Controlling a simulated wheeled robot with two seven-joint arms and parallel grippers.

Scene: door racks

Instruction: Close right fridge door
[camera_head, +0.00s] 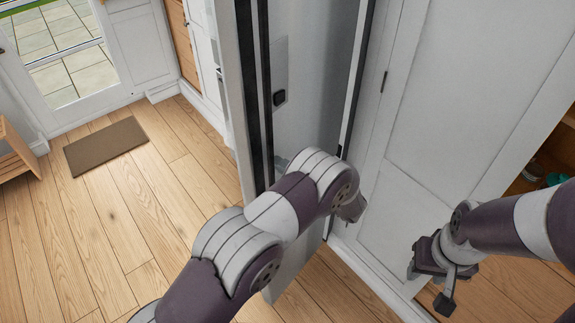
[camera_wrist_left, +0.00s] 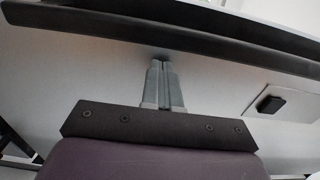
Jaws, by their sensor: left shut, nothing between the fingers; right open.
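The fridge door (camera_head: 308,70) stands open as a tall pale grey panel with dark strips along its edges. A small black square fitting (camera_head: 279,98) is on its face, and a similar one (camera_wrist_left: 271,104) shows in the left wrist view. My left arm reaches across the lower part of the door; its gripper is mostly hidden in the head view. In the left wrist view my left gripper (camera_wrist_left: 163,66) has its fingers together, pointing at a pale surface below a dark strip; I cannot tell if they touch. My right gripper (camera_head: 440,278) is open and empty at the lower right.
A white panelled cabinet front (camera_head: 440,130) stands right of the door. An open shelf with green items (camera_head: 552,180) is at the far right. Wooden floor (camera_head: 110,230) with a brown mat (camera_head: 106,146) lies free at the left, before a glazed white door (camera_head: 65,60).

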